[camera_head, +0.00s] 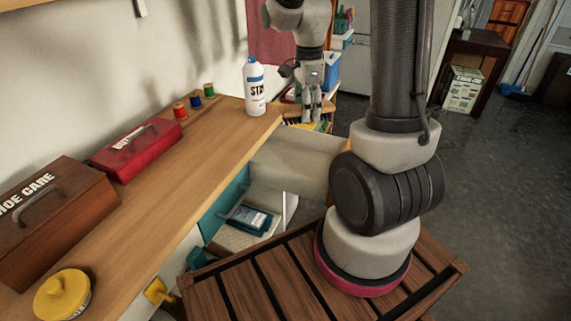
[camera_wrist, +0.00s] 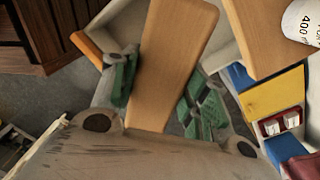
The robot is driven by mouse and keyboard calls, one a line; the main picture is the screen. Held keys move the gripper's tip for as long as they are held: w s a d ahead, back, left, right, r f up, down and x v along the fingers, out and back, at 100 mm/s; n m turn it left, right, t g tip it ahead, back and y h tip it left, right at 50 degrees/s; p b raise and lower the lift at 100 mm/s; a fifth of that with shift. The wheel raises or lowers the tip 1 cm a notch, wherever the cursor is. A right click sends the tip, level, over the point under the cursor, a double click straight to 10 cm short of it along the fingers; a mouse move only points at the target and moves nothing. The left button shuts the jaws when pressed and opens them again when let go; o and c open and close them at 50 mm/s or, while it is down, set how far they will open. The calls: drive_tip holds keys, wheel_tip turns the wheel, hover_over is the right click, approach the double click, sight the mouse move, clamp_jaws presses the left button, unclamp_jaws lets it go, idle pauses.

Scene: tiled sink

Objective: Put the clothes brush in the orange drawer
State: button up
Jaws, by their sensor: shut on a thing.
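The clothes brush, a long flat wooden piece (camera_wrist: 172,50), lies between the green-padded fingers of my gripper (camera_wrist: 158,92) in the wrist view. Its bristle side does not show. A pulled-out drawer with pale walls (camera_head: 298,162) stands below the counter's end. In the wrist view an orange edge (camera_wrist: 88,46) shows beside pale drawer walls, behind and below the brush.
A white bottle (camera_head: 255,88) with a blue cap stands near the counter (camera_head: 185,170) end. Thread spools, a red box (camera_head: 135,146), a brown shoe-care box (camera_head: 55,215) and a yellow tin (camera_head: 62,295) line the counter. A lower open drawer holds a dark blue package (camera_head: 250,219).

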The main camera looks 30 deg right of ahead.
sight(305, 169)
drive_tip(key=shift+s+d+f+m, duration=0.1)
drive_tip(key=shift+s+f+m, duration=0.25)
drive_tip(key=shift+m, duration=0.55)
drive_tip(key=m, duration=0.3)
drive_tip(key=shift+s+f, duration=0.1)
drive_tip(key=shift+f, duration=0.25)
drive_tip(key=m, duration=0.3)
drive_tip(key=shift+w, duration=0.2)
wheel_tip(305, 169, down, 17)
drive_tip(key=shift+f, duration=0.1)
drive_tip(key=o, duration=1.1)
